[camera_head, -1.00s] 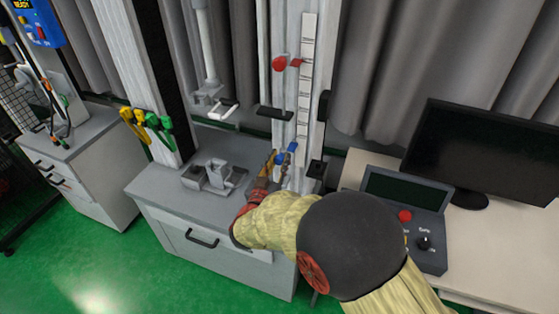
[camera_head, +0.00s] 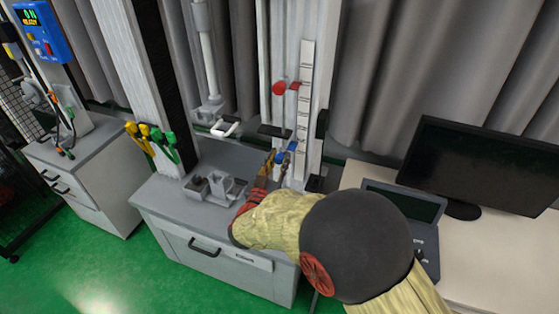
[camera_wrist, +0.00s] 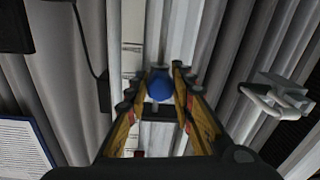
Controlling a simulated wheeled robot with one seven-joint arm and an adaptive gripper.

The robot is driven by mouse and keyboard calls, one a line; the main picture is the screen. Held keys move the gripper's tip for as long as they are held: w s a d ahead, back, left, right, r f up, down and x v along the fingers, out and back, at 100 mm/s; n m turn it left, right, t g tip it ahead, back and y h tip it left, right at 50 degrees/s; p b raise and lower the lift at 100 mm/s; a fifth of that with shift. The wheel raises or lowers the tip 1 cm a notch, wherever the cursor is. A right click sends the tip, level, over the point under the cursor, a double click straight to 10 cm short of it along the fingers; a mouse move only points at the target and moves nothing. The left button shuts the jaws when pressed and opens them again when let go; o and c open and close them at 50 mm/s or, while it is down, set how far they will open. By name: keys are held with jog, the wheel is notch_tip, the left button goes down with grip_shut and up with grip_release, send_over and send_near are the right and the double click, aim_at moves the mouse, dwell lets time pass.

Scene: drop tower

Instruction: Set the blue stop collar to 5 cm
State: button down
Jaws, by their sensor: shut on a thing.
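The blue stop collar (camera_head: 291,146) sits on the upright rail of the drop tower, beside the white scale strip (camera_head: 304,92). Its round blue knob (camera_wrist: 160,86) shows between my fingers in the wrist view. My gripper (camera_head: 279,158) is shut on the collar's knob, reaching in from the front. A red marker (camera_head: 279,88) with a round head stands higher on the same rail. The scale's numbers are too small to read. My arm hides part of the cabinet and lower tower.
A dark block (camera_head: 270,131) juts out from the rail just above the collar. A grey holder (camera_head: 215,187) stands on the cabinet top to the left. A control box (camera_head: 405,202) and a monitor (camera_head: 480,165) are on the desk at right.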

jog(key=c, duration=1.5)
grip_release()
jog(key=shift+c, duration=0.2)
jog(key=shift+o, duration=0.2)
jog(key=shift+f, duration=0.1)
jog(key=shift+a, duration=0.1)
jog(key=v, duration=1.2)
